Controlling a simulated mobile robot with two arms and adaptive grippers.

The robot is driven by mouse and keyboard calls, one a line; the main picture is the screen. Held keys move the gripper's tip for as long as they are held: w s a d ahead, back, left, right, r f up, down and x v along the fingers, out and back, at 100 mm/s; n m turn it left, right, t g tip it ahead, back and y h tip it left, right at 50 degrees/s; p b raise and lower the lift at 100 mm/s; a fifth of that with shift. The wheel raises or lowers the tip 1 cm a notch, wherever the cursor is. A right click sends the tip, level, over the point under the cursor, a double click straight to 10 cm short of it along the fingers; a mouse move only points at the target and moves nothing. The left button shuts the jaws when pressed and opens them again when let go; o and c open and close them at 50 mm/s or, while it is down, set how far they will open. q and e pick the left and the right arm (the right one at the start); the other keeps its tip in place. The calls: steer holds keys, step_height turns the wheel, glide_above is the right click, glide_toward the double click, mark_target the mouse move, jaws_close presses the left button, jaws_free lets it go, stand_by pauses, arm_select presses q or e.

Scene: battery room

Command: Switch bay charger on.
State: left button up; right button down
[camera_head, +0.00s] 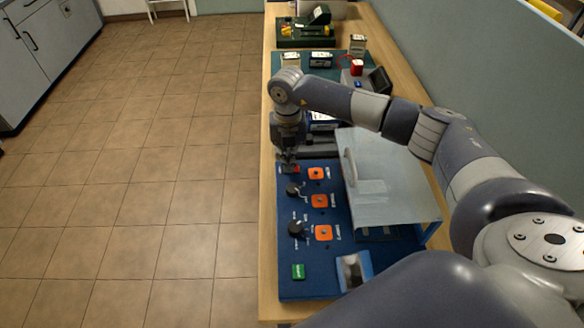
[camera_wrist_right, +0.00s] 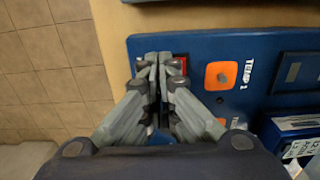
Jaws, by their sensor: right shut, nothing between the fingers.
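The blue charger panel (camera_head: 310,280) lies on the bench, with orange square buttons (camera_head: 319,201) and two black knobs (camera_head: 297,229) on its top. A red switch (camera_head: 295,169) sits at the panel's far left corner. It also shows in the right wrist view (camera_wrist_right: 181,62), partly hidden behind my fingers. My right gripper (camera_head: 287,159) is shut and empty, pointing down at this switch. In the wrist view its fingertips (camera_wrist_right: 158,58) overlap the switch; I cannot tell whether they touch it. My left gripper is not in view.
A green button (camera_head: 298,271) is at the near left. Battery packs and a green device (camera_head: 305,40) stand farther along the bench. A partition (camera_head: 440,60) runs along the right; tiled floor is clear on the left.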

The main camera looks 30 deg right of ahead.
steer(key=shift+f+b, duration=0.3)
steer(key=shift+f, duration=0.1)
steer(key=shift+r, duration=0.1)
steer(key=shift+r+p, duration=2.35)
steer(key=shift+r, duration=1.1)
